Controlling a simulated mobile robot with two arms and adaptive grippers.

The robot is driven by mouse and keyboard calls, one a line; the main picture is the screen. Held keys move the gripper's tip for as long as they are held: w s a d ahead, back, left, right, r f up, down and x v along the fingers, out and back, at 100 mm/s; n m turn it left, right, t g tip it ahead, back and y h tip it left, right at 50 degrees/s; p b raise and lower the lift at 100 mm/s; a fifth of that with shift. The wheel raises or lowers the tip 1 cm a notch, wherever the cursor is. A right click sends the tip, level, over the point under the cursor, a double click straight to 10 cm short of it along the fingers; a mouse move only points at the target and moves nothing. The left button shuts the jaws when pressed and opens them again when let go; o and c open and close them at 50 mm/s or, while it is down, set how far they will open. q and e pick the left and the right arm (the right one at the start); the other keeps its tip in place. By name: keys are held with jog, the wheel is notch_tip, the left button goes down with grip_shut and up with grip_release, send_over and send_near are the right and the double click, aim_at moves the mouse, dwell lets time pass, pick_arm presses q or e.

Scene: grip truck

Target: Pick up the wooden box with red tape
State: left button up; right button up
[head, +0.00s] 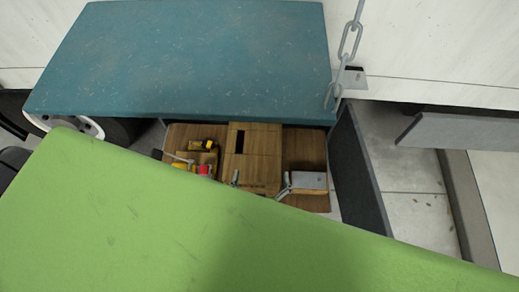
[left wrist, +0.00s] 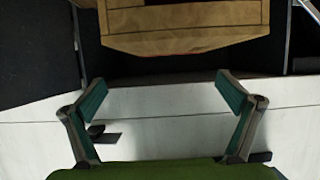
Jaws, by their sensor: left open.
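A wooden box (head: 258,143) with a dark slot in its top sits among wooden surfaces below the teal panel's edge in the head view. A wooden box face (left wrist: 185,38) also shows at the top of the left wrist view, cut off by the frame. My right gripper is not in view.
Yellow and red items (head: 202,165) lie left of the box. A grey block (head: 309,180) lies to its right. A teal panel (head: 190,55) overhangs behind. A chain (head: 348,45) hangs at the right, above a dark side panel (head: 362,170).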

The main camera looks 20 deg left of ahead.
pick_arm(q)
jog(key=b, duration=0.3)
send_near(263, 145)
jog(key=shift+w+a+f, duration=0.3)
jog(key=shift+w+f, duration=0.35)
jog(key=shift+f, duration=0.15)
jog(key=shift+w+f, duration=0.1)
jog(key=shift+w, duration=0.3)
jog(key=shift+w+a, duration=0.1)
jog(key=shift+w, duration=0.05)
jog(key=shift+w+a+f+b, duration=0.15)
jog(key=shift+w+b, duration=0.15)
jog(key=shift+b, duration=0.25)
jog(key=b+x, duration=0.3)
jog(key=x, duration=0.1)
jog(key=shift+w, duration=0.3)
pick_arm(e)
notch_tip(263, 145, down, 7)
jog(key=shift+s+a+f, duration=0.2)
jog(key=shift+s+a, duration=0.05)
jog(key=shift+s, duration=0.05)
pick_arm(q)
jog(key=shift+r, duration=0.2)
